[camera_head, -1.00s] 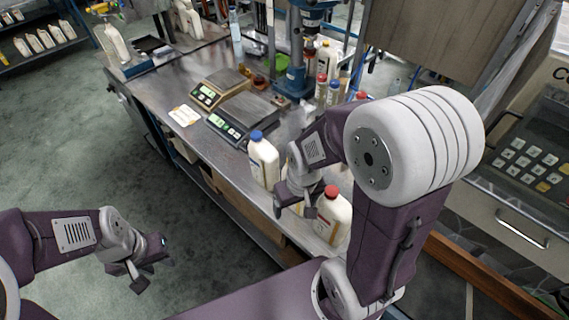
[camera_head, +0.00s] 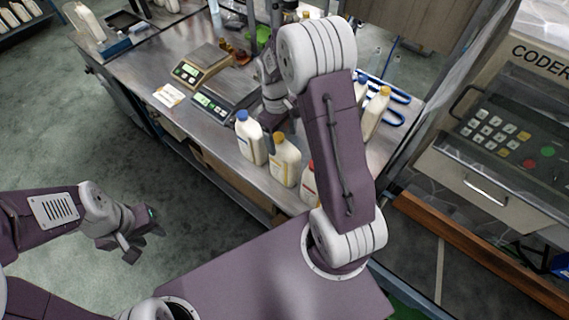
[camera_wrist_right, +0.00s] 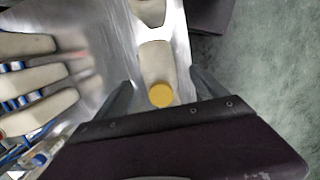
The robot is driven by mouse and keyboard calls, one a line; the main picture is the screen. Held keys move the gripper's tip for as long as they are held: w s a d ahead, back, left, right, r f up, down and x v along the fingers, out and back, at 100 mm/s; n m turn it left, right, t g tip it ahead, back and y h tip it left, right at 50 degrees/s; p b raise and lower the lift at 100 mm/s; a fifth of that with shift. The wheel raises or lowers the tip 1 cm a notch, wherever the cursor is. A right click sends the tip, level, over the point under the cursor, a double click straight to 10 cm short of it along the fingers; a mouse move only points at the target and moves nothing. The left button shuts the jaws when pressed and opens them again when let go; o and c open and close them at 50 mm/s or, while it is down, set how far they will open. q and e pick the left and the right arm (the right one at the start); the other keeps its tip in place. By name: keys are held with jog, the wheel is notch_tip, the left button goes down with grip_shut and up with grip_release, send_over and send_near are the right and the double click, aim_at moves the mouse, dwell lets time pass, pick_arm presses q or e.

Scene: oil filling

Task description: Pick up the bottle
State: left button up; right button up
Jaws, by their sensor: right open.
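Several white bottles stand upright in a row on the metal workbench (camera_head: 160,75). One has a blue cap (camera_head: 250,140), one a yellow cap (camera_head: 285,160) and one a red cap (camera_head: 308,185), partly hidden by my right arm. In the right wrist view a yellow-capped bottle (camera_wrist_right: 156,66) shows between the open fingers of my right gripper (camera_wrist_right: 162,82), with no grip on it. In the head view my right gripper (camera_head: 275,108) is over the bench behind the row, partly hidden. My left gripper (camera_head: 140,238) is open and empty over the floor, away from the bench.
Two scales (camera_head: 203,63) and a white card (camera_head: 169,95) lie left of the bottles. More bottles (camera_head: 374,113) stand right of my right arm, near a blue rack (camera_head: 385,90). A coder machine (camera_head: 495,140) stands at the right. The floor at left is clear.

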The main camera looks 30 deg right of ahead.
aim_at(284, 145)
notch_tip(284, 145, down, 2)
jog(key=shift+d+f, duration=0.1)
jog(key=shift+f, duration=0.05)
jog(key=shift+s+f+p, duration=0.1)
jog(key=shift+f+p, duration=0.25)
notch_tip(284, 145, down, 4)
jog(key=shift+s+d+p, duration=0.15)
jog(key=shift+p, duration=0.35)
jog(key=shift+f, duration=0.25)
jog(key=shift+r, duration=0.1)
grip_shut()
